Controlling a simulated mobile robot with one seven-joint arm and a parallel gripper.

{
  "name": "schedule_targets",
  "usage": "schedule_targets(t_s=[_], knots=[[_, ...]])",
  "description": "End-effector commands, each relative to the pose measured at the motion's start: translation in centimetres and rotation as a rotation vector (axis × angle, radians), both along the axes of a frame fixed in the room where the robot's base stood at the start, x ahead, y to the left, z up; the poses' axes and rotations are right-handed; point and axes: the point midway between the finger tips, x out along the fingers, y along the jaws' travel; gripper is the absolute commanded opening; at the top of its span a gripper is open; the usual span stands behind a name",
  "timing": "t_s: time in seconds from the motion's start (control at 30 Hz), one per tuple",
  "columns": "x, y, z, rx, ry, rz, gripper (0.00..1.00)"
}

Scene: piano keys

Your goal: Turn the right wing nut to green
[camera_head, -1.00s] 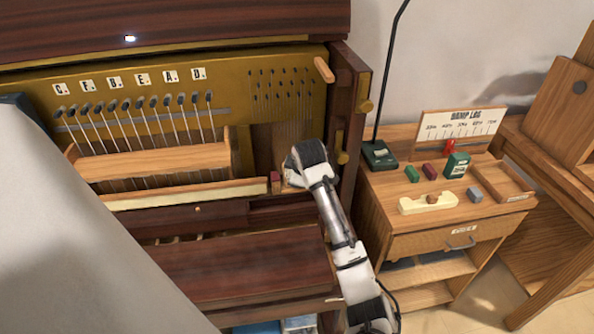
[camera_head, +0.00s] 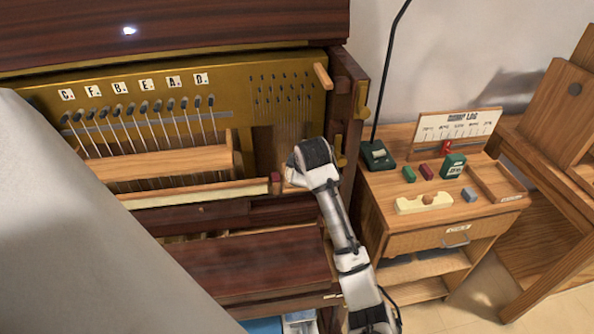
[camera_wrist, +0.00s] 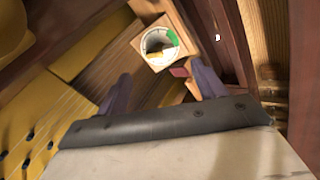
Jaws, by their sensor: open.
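My gripper (camera_wrist: 162,86) is open, with its two dark fingers apart and nothing seen between them. In the head view my wrist is at the right end of the piano's key area, and my fingers are mostly hidden. Brass fittings, an upper one (camera_head: 361,100) and a lower one (camera_head: 340,152), are on the piano's right post. I cannot tell for sure which is the right wing nut.
The open piano has a gold plate (camera_head: 225,90) with pins and a wooden rail (camera_head: 160,163). A small dark red block (camera_head: 275,183) is close to my wrist. A side cabinet (camera_head: 378,210) with small items and a lamp stands to the right. A pale surface covers the lower left.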

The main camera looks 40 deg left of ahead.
Motion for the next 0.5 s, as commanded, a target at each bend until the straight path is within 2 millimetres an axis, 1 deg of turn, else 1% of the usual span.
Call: schedule_targets(t_s=[0.03, 0.5], knots=[[-0.1, -0.2, 0.4, 0.000, 0.000, -0.001, 0.69], [-1.3, -1.5, 2.4, 0.000, 0.000, 0.000, 0.69]])
